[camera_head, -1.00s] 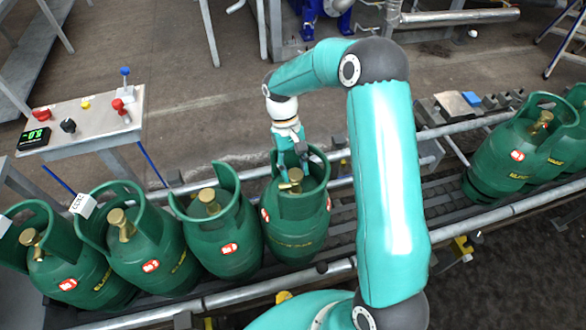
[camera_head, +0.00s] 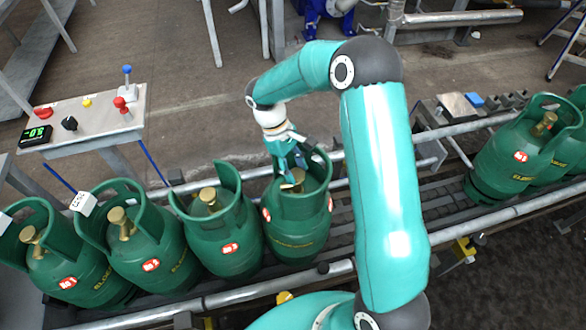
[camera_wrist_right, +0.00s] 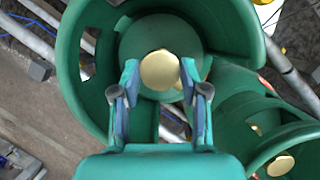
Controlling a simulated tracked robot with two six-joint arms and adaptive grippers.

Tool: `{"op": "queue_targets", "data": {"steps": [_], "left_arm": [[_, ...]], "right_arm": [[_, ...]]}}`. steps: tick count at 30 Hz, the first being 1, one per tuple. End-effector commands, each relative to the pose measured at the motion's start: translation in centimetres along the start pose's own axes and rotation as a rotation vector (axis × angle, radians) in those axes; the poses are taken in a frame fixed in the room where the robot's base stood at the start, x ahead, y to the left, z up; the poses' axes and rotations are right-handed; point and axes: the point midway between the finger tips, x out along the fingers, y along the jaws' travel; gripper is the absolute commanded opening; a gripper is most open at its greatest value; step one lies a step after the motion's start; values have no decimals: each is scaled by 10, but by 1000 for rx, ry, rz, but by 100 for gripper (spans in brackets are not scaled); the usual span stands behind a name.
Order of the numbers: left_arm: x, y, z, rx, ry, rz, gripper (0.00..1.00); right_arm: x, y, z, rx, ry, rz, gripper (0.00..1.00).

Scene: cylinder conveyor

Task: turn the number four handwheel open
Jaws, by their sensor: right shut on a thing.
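The fourth green cylinder (camera_head: 297,225) from the left stands upright on the conveyor, with a tall collar around its top. Its brass handwheel (camera_head: 298,175) sits inside the collar. My right gripper (camera_head: 289,173) reaches down into the collar and is shut on this handwheel. In the right wrist view the round brass handwheel (camera_wrist_right: 160,68) lies between the two fingers of the right gripper (camera_wrist_right: 159,78), with the collar around them. The fingers partly hide the handwheel in the head view. My left gripper is not in view.
Several green cylinders (camera_head: 222,235) stand close on the left, and others (camera_head: 515,155) stand farther right. A control panel (camera_head: 85,120) with knobs and a green display stands at left. Metal rails (camera_head: 225,300) border the conveyor.

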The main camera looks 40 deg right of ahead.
Motion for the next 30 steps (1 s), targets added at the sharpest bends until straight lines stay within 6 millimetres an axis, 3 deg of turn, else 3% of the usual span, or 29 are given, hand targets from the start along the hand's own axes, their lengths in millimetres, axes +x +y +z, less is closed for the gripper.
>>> {"op": "queue_targets", "data": {"steps": [9,10,14,24,30], "left_arm": [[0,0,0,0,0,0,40],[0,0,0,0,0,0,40],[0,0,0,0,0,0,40],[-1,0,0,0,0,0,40],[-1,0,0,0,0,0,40]], "right_arm": [[-4,3,-3,1,17,9,9],[-4,3,-3,1,17,9,49],[-3,2,-3,1,13,7,69],[-2,1,-1,1,6,3,69],[-21,1,-2,1,10,5,69]]}}
